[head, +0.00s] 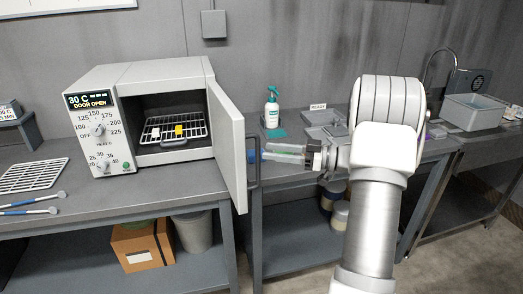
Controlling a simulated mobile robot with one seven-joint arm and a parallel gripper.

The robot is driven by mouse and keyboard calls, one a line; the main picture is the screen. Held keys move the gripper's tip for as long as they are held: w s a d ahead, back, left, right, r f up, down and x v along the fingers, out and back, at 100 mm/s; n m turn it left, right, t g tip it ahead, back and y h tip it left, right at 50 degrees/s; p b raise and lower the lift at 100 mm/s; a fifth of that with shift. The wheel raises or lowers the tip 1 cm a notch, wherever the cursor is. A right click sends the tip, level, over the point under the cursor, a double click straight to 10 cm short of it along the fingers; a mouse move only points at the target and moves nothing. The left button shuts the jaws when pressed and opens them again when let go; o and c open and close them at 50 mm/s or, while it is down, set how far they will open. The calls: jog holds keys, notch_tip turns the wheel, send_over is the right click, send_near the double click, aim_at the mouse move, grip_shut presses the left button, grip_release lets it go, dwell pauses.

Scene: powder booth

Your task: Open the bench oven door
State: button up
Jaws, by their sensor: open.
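The bench oven (150,75) stands on the left bench in the head view, and its display reads 30 C, DOOR OPEN. Its door (229,148) is swung wide open on the right side, showing the cavity. A wire rack (173,130) inside carries a white piece and a yellow piece. The dark door handle (254,163) is on the door's outer face. My gripper (262,155) is open just right of the door, with its fingertips beside the handle. I cannot tell whether they touch it.
A green-and-white spray bottle (271,108) and grey trays (325,120) stand on the right bench behind my gripper. A cardboard box (142,245) and a bin (193,231) are below.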

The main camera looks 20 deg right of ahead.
jog(key=v, duration=1.3)
